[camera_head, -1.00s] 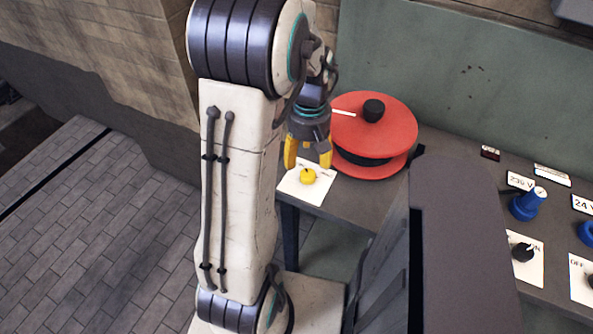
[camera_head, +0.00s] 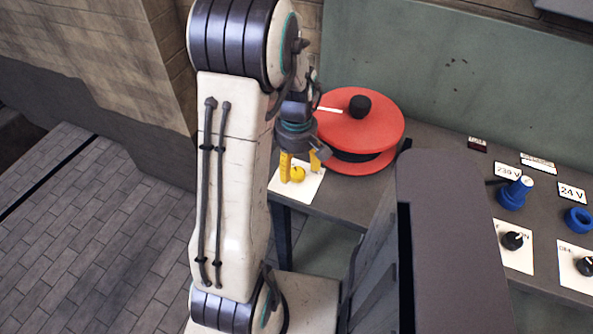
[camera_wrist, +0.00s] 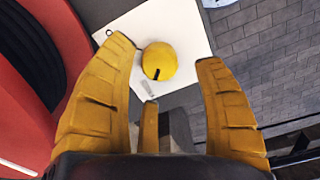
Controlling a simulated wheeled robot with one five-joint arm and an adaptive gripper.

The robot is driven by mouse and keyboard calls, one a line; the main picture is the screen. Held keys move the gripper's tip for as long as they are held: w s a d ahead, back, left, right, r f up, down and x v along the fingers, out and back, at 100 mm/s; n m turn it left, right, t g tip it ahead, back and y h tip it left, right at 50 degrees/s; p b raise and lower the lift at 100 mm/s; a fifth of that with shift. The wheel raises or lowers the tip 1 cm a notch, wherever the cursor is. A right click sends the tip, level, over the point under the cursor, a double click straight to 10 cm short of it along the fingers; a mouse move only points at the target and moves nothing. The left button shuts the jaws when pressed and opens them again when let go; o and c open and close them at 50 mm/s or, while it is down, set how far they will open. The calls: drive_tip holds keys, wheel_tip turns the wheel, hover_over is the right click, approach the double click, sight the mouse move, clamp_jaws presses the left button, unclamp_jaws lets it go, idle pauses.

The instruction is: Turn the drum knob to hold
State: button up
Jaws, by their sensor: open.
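The yellow drum knob (camera_head: 297,174) sits on a white label plate (camera_head: 311,188) at the left end of the bench. In the wrist view the knob (camera_wrist: 159,62) is round with a short black pointer line, which lies toward its lower edge. My gripper (camera_head: 301,172) is open with yellow fingers just above and around the knob in the head view. In the wrist view the knob shows between the gripper's fingertips (camera_wrist: 165,52), nearer the left finger. I cannot tell whether any finger touches it. The markings on the plate are mostly too small to read.
A red drum (camera_head: 362,125) with a black top knob stands right beside the gripper. Farther right on the bench are blue connectors (camera_head: 514,194) and black switches (camera_head: 513,241) on white plates. My own dark body part fills the lower middle. Open floor lies left.

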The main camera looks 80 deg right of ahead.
sight(297, 171)
drive_tip(key=shift+f, duration=1.5)
drive_tip(key=shift+c, duration=0.3)
drive_tip(key=c, duration=1.1)
drive_tip(key=shift+c, duration=0.2)
